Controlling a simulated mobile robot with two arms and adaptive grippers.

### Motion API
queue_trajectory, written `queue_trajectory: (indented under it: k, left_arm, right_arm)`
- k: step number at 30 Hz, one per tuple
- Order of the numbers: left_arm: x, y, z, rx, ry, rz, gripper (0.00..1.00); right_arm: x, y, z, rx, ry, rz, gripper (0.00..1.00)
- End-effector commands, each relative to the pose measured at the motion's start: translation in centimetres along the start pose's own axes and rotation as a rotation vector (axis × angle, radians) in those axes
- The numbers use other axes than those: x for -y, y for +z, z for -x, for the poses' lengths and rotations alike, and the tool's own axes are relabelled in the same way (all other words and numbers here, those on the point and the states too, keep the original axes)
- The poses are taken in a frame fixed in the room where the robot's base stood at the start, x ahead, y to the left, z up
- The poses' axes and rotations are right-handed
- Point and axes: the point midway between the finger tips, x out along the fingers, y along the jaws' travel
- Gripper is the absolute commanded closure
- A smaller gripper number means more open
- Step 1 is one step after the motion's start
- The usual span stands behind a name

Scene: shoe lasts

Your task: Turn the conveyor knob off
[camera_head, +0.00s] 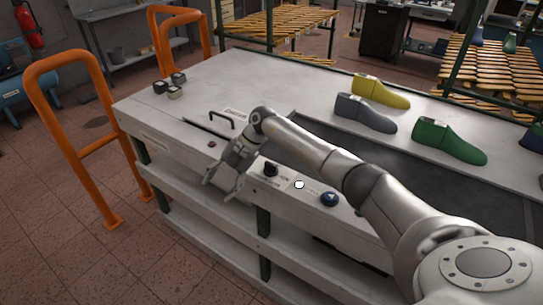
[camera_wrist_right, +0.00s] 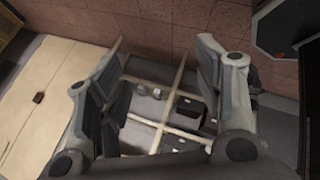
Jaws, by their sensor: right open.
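The black conveyor knob (camera_head: 271,169) stands on the front edge panel of the white table, beside a printed label. My right gripper (camera_head: 219,187) is just left of the knob in the head view, apart from it, with its fingers pointing down and left past the table edge. In the right wrist view the same gripper (camera_wrist_right: 160,60) is open, with nothing between its fingers. I cannot make out the knob in the wrist view. My left gripper is in neither view.
A white button (camera_head: 299,184) and a blue button (camera_head: 329,199) sit right of the knob. Yellow (camera_head: 381,91), grey (camera_head: 365,113) and green (camera_head: 448,141) shoe lasts lie behind my arm. A black handle (camera_head: 222,119) and orange rails (camera_head: 84,140) are to the left.

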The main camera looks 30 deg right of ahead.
Motion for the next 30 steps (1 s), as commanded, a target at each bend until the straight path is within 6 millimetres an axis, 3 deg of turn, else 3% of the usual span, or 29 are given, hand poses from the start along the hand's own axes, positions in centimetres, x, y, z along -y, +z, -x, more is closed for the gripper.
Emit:
queue_trajectory:
  k: [1,6,9,12,17,30]
  left_arm:
    - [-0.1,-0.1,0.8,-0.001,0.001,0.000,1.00]
    - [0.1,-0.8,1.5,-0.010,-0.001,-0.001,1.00]
    - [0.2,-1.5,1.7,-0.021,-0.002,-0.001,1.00]
    - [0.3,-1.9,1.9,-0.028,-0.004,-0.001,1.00]
    - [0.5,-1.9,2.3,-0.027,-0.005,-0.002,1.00]
    - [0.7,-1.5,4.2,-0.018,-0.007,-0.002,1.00]
  right_arm:
    - [-0.1,1.1,4.0,0.091,-0.084,-0.006,0.39]
    - [1.7,3.9,13.8,0.352,-0.305,-0.115,0.39]
    - [2.4,4.7,17.5,0.450,-0.368,-0.176,0.39]
    - [2.9,5.0,19.2,0.497,-0.399,-0.210,0.39]
    - [3.9,5.7,18.3,0.503,-0.410,-0.223,0.39]
    - [7.0,8.9,12.1,0.499,-0.407,-0.220,0.39]
